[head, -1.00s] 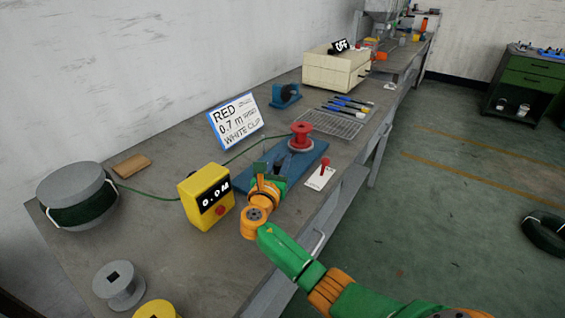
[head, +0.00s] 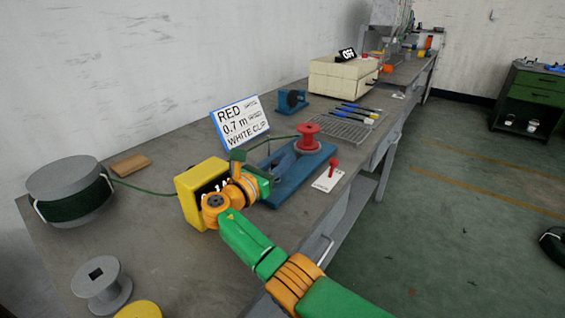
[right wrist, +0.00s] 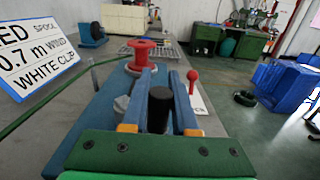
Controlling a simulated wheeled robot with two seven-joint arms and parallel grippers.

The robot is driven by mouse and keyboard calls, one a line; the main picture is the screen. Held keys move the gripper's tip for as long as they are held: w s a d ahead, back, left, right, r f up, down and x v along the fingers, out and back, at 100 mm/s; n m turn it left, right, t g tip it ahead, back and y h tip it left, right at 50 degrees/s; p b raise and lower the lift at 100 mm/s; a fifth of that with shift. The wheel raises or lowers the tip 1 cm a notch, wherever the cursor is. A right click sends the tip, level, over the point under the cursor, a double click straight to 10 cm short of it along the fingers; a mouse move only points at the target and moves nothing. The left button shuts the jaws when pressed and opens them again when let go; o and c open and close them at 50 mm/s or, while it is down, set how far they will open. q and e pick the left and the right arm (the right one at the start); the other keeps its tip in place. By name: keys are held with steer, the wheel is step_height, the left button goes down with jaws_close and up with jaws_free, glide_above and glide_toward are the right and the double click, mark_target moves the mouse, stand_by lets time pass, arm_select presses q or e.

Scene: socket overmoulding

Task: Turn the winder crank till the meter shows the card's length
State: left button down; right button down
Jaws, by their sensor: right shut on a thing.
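The winder is a blue base (head: 305,178) with a red spool (head: 308,136) standing at its far end. My right gripper (head: 284,160) reaches over the base from the near side. In the right wrist view its two blue fingers (right wrist: 160,84) are shut on a black crank knob (right wrist: 160,108), close before the spool. The yellow meter (head: 188,197) stands left of the base; my wrist covers much of its display, and I cannot read the number. The card (head: 240,124) behind reads RED, 0.7 m, WHITE CLIP. My left gripper is out of view.
A green cable runs from a large grey reel (head: 70,180) past the meter towards the spool. A white plate with a red lever (head: 333,168) lies right of the winder. A wire rack (head: 345,128) with pens is behind. A grey empty spool (head: 102,284) stands front left.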

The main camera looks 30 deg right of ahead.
steer(key=shift+f, duration=0.1)
steer(key=c, duration=0.7)
jaws_free()
steer(key=shift+w, duration=0.1)
steer(key=v, duration=0.7)
